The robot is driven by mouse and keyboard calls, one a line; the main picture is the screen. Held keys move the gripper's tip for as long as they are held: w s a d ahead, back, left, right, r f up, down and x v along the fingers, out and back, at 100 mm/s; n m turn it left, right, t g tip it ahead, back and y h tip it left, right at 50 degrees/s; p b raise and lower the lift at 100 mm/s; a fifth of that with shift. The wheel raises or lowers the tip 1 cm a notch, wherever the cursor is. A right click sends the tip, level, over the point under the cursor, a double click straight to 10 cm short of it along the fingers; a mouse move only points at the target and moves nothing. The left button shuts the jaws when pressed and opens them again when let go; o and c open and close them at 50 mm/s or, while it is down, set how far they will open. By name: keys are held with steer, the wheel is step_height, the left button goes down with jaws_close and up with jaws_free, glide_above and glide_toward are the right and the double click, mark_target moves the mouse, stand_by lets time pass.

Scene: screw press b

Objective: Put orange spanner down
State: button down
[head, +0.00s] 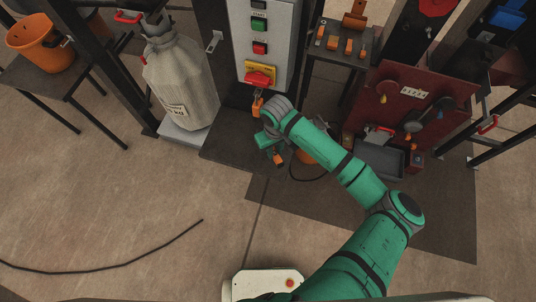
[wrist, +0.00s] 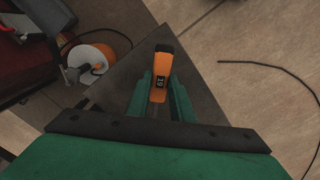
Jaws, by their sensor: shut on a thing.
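The orange spanner (wrist: 161,80) shows in the wrist view between my fingers, with a dark label that seems to read 19. My gripper (wrist: 161,92) is shut on it, one green finger on each side. The spanner's lower part is hidden toward the palm. In the head view my gripper (head: 270,146) is over the dark floor plate in front of the grey control cabinet, and an orange end of the spanner (head: 279,159) shows below it. The spanner appears to be held above the plate.
The grey control cabinet (head: 261,50) has buttons and a yellow-red switch, with an orange item (head: 257,105) hanging below. A small dark table (head: 339,56) holds several orange tools. A white sack (head: 183,85) stands left, a red panel (head: 414,105) right. An orange-and-white reel (wrist: 95,58) lies nearby.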

steer(key=shift+w+a+f, duration=0.2)
steer(key=shift+a+f, duration=0.3)
steer(key=shift+f, duration=0.1)
steer(key=shift+w+a+f, duration=0.15)
steer(key=shift+a+f, duration=0.3)
steer(key=shift+f, duration=0.1)
steer(key=shift+a+f, duration=0.2)
steer(key=shift+f, duration=1.6)
steer(key=c, duration=1.6)
jaws_free()
steer(key=shift+f, duration=0.1)
steer(key=shift+o, duration=0.2)
steer(key=shift+w, duration=0.1)
step_height(320, 180, up, 12)
